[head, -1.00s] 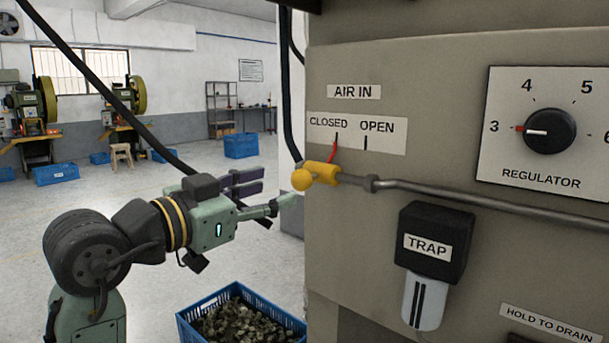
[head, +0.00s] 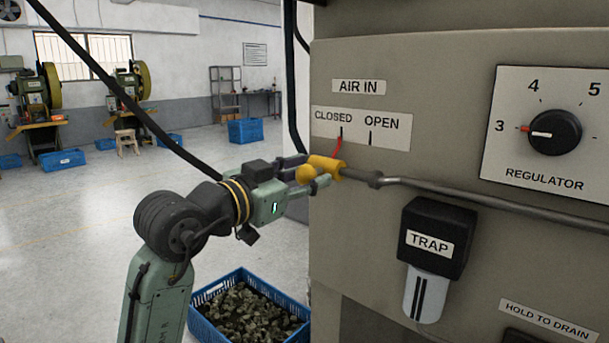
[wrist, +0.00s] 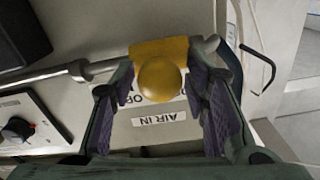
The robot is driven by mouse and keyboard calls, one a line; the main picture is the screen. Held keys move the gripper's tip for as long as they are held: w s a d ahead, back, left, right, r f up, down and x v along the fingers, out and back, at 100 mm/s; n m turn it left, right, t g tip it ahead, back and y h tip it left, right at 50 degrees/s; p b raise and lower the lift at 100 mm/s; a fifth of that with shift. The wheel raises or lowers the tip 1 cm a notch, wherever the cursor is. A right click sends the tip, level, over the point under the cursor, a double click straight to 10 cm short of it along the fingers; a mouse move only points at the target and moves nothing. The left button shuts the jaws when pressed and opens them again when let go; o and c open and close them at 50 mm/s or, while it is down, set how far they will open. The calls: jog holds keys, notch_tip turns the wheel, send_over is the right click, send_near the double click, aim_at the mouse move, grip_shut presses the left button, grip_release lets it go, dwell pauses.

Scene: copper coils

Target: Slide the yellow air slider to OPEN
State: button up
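The yellow air slider (head: 328,166) sits on a grey pipe on the panel, with a round yellow knob facing my gripper. Its red pointer (head: 337,146) is at the CLOSED mark, left of the OPEN mark (head: 371,138). My gripper (head: 312,174) is at the slider, coming from the left. In the wrist view, the yellow knob (wrist: 162,80) lies between my two open fingers (wrist: 163,66), with a gap visible on both sides. The fingers partly hide the knob in the head view.
The grey pipe (head: 450,190) runs right from the slider. A black trap (head: 437,236) hangs below it, and a regulator dial (head: 554,132) is at the right. A blue crate of scrap (head: 203,316) stands on the floor below my arm. The floor at left is open.

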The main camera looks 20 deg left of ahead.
grip_shut()
dwell(0.4)
jog(key=s+d+b, duration=0.1)
jog(key=s+d, duration=0.1)
jog(key=d, duration=0.4)
jog(key=shift+s+d, duration=0.15)
jog(key=shift+o, duration=1.5)
grip_release()
jog(key=shift+s, duration=0.1)
jog(key=v, duration=1.1)
jog(key=shift+s, duration=0.4)
